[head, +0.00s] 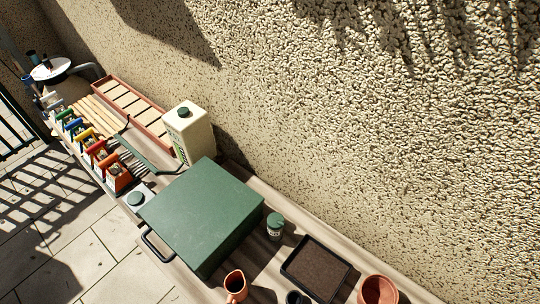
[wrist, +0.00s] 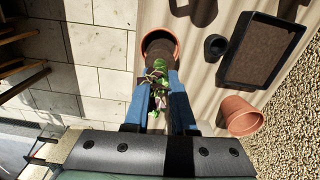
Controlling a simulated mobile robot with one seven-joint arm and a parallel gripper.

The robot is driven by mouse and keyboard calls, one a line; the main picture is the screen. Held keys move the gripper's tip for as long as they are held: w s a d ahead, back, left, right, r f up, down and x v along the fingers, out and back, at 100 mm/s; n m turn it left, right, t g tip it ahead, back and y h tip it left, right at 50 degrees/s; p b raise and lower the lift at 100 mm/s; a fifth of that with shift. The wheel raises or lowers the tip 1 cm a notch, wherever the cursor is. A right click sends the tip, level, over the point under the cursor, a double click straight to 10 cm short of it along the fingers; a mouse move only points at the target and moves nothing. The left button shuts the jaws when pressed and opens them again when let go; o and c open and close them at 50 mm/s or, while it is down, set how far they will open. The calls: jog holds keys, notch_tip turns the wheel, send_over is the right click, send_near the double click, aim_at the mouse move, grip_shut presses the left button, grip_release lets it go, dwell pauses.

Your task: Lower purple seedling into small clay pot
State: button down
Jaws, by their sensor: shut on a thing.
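In the wrist view the purple seedling (wrist: 158,96), with green leaves and pinkish-purple ones, sits between the blue fingers of my gripper (wrist: 159,82). The fingers are shut on it. A clay pot (wrist: 175,37) with an orange rim is just beyond the fingertips, and the seedling lines up with its opening. Leaves and fingers cover the near side of this pot, so I cannot tell whether the root end is inside. In the head view an orange pot (head: 235,284) stands near the bottom edge. My gripper is not seen in the head view.
A wider clay pot (wrist: 243,116) stands near the wall. A black soil tray (wrist: 264,50) and a small black pot (wrist: 215,46) are right of the clay pot. A green box (head: 203,212) and a green-lidded jar (head: 274,229) stand on the bench.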

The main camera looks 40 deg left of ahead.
jog(key=shift+f+b, duration=1.5)
jog(key=shift+f, duration=1.3)
jog(key=shift+f+b, duration=1.7)
jog(key=shift+f, duration=0.85)
jog(key=c, duration=0.7)
grip_release()
notch_tip(320, 180, up, 13)
jog(key=shift+b, duration=0.65)
